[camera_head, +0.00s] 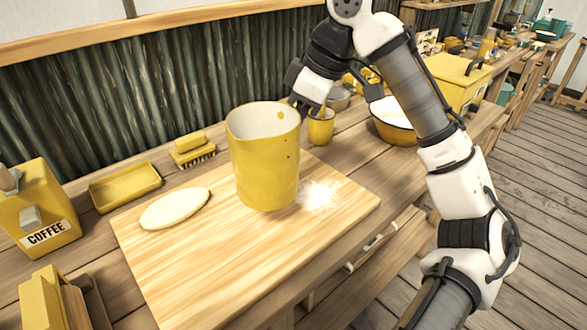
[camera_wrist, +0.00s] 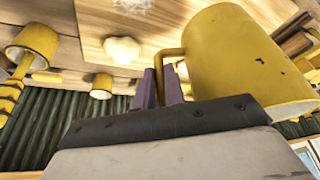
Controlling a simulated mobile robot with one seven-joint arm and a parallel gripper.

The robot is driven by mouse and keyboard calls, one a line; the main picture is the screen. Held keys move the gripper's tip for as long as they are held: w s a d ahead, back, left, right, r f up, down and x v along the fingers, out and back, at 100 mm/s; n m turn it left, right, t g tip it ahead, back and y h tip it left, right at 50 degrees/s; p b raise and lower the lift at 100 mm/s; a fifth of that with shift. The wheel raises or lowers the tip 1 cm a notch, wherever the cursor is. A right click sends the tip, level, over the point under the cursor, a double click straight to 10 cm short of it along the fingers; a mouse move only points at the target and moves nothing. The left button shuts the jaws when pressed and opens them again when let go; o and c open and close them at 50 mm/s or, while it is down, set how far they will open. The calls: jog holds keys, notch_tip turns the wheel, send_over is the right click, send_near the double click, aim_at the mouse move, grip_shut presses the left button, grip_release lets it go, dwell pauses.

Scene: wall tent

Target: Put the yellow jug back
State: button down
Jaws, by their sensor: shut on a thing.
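The yellow jug (camera_head: 264,165) is upright over the wooden board, its pale inside showing and a few dark chips on its side. Whether its base touches the board I cannot tell. My gripper (camera_head: 302,108) is behind the jug's right rim, its fingertips mostly hidden in the head view. In the wrist view, the jug (camera_wrist: 250,60) fills the upper right, and my gripper's purple fingers (camera_wrist: 161,87) are closed at its yellow handle.
The board (camera_head: 220,265) holds pale dough (camera_head: 175,208) and white powder (camera_head: 320,195). A yellow cup (camera_head: 321,128) and yellow bowl (camera_head: 395,124) stand behind on the right. A yellow tray (camera_head: 125,187), brush (camera_head: 192,149) and coffee tin (camera_head: 40,210) are left. A corrugated wall closes the back.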

notch_tip(320, 180, down, 9)
jog(key=shift+f, duration=0.15)
dwell(0.4)
jog(key=shift+f, duration=0.1)
jog(key=c, duration=1.5)
grip_release()
jog(key=v, duration=1.2)
jog(key=shift+a, duration=0.1)
